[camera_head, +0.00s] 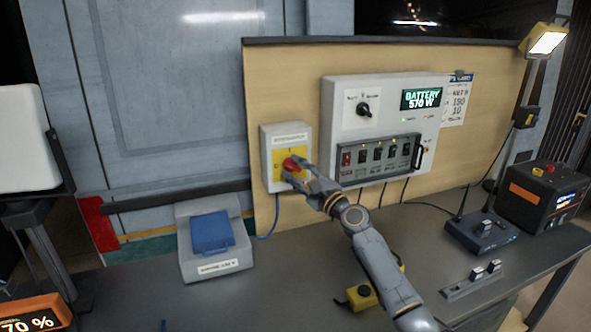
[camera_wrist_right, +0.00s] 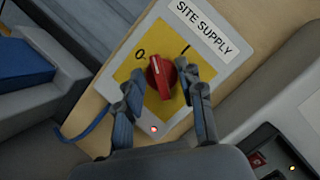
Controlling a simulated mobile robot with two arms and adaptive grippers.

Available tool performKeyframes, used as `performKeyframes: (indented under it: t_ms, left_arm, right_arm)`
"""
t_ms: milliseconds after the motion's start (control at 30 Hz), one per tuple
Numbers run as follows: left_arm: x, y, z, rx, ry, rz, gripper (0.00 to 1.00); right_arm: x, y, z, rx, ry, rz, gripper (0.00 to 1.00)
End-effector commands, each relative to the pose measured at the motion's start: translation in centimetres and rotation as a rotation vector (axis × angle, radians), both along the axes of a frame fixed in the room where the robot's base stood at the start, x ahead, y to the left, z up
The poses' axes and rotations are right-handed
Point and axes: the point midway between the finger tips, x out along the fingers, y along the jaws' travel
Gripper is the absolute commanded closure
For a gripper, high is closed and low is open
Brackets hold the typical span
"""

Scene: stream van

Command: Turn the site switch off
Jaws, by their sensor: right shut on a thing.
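The site switch is a grey box with a yellow plate (camera_wrist_right: 172,104) and a red rotary knob (camera_wrist_right: 159,82), labelled SITE SUPPLY. In the head view the switch box (camera_head: 272,142) is mounted on the wooden board, left of the large panel. The plate has a 0 mark and an I mark; the knob's white line points up in the wrist view, seemingly between them. A small red lamp (camera_wrist_right: 154,129) is below the knob. My right gripper (camera_head: 297,174) is shut on the knob, one finger on each side in the wrist view (camera_wrist_right: 163,88). My left gripper is not in view.
A grey holder (camera_head: 215,262) with a blue plug-like lid (camera_head: 211,232) stands below left. A yellow object (camera_head: 362,297) lies near my forearm.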

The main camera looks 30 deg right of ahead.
Motion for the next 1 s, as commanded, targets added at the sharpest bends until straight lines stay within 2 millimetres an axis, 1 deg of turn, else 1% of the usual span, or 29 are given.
performKeyframes:
  t_ms: [200,500,700,1000]
  left_arm:
    - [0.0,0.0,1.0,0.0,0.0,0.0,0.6]
    - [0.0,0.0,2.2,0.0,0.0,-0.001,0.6]
    - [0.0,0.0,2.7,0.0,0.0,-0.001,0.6]
    - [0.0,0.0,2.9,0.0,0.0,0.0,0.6]
  right_arm:
    - [0.0,0.0,0.3,-0.198,0.049,0.001,0.94]
    - [0.0,0.0,0.3,-0.417,0.101,0.0,0.94]
    - [0.0,0.0,0.2,-0.507,0.124,0.002,0.94]
    - [0.0,0.0,0.1,-0.563,0.136,0.002,0.94]
